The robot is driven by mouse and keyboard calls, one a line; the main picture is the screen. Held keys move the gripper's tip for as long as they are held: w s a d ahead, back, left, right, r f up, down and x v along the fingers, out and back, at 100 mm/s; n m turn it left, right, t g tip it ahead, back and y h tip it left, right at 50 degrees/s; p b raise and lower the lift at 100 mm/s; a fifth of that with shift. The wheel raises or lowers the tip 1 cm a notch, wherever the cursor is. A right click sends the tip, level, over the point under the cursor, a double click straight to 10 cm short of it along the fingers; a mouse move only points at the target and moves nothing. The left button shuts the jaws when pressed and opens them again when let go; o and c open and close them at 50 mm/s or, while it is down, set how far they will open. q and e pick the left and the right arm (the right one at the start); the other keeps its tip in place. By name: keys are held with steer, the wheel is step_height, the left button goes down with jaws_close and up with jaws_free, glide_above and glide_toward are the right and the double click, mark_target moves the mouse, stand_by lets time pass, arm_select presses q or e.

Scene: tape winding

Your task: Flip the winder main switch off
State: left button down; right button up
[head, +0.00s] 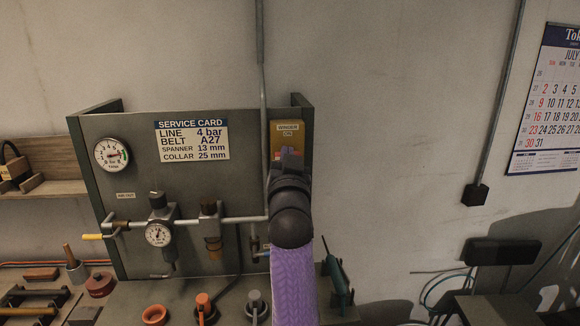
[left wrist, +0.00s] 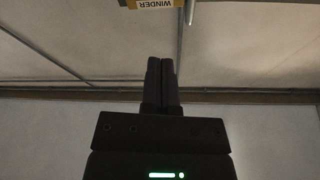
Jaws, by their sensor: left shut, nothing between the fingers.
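The winder switch box (head: 287,128) is a yellow-orange plate labelled WINDER, mounted at the right end of the grey panel. Its label also shows upside down at the top edge of the left wrist view (left wrist: 158,4). My left gripper (head: 291,160) is in front of the lower part of the box and hides much of it, so the switch lever and its position cannot be made out. In the left wrist view the two dark fingers (left wrist: 161,62) are together and empty, with the label beyond their tips. Whether they touch the switch is not clear. My right gripper is not in view.
The grey panel (head: 135,190) carries a service card (head: 192,141), a round gauge (head: 113,154) and a pipe with a regulator gauge (head: 159,234).

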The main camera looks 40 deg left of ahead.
arm_select(q)
steer(key=v, duration=0.3)
steer(key=shift+w+d, duration=0.1)
